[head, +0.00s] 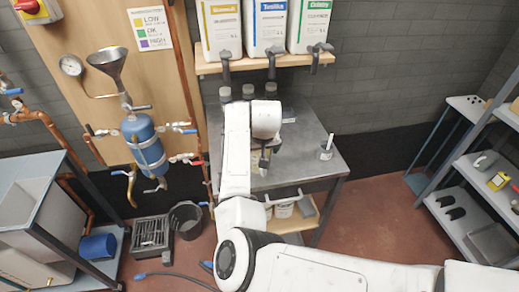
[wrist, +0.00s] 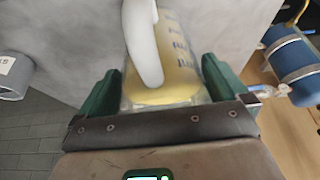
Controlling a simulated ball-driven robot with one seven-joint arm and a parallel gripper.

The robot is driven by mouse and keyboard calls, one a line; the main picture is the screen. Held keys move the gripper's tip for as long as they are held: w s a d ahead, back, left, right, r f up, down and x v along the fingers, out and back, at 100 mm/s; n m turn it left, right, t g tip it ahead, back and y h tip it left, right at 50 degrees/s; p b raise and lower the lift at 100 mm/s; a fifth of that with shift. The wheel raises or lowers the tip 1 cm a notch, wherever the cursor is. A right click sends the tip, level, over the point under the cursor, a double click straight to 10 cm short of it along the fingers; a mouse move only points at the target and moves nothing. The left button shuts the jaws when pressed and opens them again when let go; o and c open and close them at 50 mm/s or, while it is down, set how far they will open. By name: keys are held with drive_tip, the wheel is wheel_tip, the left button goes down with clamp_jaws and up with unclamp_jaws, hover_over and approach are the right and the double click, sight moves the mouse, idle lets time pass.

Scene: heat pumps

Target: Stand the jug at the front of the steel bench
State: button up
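The jug (wrist: 178,60) shows in the wrist view as a clear vessel with a yellowish content, printed markings and a pale curved handle. My gripper (wrist: 160,85) has a green finger on each side of it, and the jug fills the gap between them. The steel bench (head: 310,165) has a grey top; my arm reaches over it in the head view, with my gripper (head: 264,163) low over the middle of the top. My arm and gripper hide the jug in the head view. I cannot tell whether its base touches the bench.
Grey containers (head: 248,92) stand along the back, below a shelf (head: 290,62) of white canisters. A blue vessel (head: 143,140) hangs on the left panel. The front right of the bench top looks clear.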

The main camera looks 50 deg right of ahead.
drive_tip(key=b+v, duration=0.1)
drive_tip(key=v, duration=1.1)
drive_tip(key=shift+r+b, duration=0.1)
drive_tip(key=shift+b, duration=0.3)
drive_tip(key=s+f+n+h, duration=0.2)
drive_tip(key=s+f+n, duration=0.1)
drive_tip(key=s+f, duration=0.8)
drive_tip(key=s+a+f+n+g+y, duration=0.1)
drive_tip(key=s+a+f, duration=0.4)
drive_tip(key=s, duration=0.5)
drive_tip(key=s+a+f+n+g+y, duration=0.1)
drive_tip(key=s+a+f+n+y, duration=0.1)
drive_tip(key=s+a, duration=0.8)
wheel_tip(320, 180, down, 3)
drive_tip(key=shift+r+g+y, duration=0.1)
drive_tip(key=shift+g+y, duration=0.2)
drive_tip(key=shift+y, duration=0.3)
